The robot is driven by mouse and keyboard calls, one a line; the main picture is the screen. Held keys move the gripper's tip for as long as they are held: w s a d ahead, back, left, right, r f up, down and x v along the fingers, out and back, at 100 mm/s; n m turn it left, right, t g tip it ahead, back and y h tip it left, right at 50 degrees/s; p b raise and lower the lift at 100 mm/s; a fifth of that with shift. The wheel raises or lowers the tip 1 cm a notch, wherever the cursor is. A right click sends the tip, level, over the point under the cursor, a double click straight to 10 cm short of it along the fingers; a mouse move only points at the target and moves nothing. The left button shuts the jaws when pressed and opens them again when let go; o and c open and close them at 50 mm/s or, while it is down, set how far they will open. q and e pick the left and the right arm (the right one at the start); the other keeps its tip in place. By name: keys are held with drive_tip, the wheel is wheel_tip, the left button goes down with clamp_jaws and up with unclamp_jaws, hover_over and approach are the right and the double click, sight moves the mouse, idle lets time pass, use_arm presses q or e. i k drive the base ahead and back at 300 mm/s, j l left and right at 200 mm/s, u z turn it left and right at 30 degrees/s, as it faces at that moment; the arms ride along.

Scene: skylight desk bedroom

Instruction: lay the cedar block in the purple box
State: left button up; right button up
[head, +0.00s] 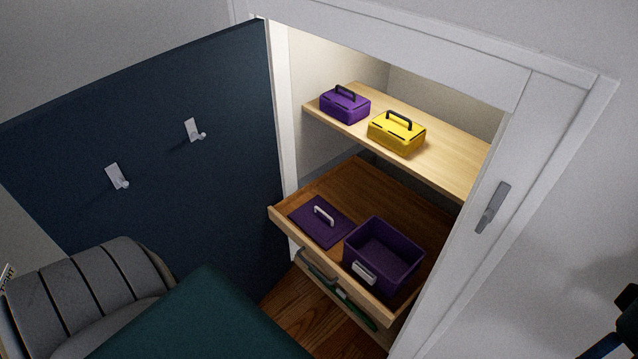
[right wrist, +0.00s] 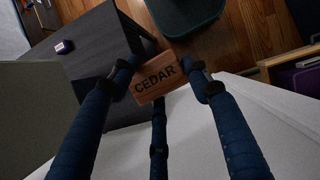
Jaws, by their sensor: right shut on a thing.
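An open purple box (head: 383,257) with a pale front latch stands in the pulled-out wooden drawer, and its inside looks empty. Its flat purple lid (head: 321,221) with a white handle lies beside it on the left. The cedar block (right wrist: 156,81), a brown wooden piece marked CEDAR, shows in the right wrist view. My right gripper (right wrist: 163,80) is shut on it, with fingers at both ends. In the head view only a dark part of my right arm shows at the right edge, well right of the drawer; the block is out of that view. My left gripper is not in view.
A closed purple box (head: 345,104) and a yellow box (head: 397,132) stand on the shelf (head: 455,162) above the drawer (head: 352,172). The open dark blue door (head: 150,150) is on the left; a white frame (head: 505,190) rises between drawer and right side.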

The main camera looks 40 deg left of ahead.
sight(377, 263)
drive_tip(key=k+l+u, duration=0.1)
drive_tip(key=u, duration=0.3)
drive_tip(key=k+l+u, duration=0.15)
drive_tip(key=u, duration=0.25)
drive_tip(key=i+j, duration=0.15)
drive_tip(key=j, duration=0.2)
drive_tip(key=i+j+u, duration=0.1)
drive_tip(key=j, duration=0.3)
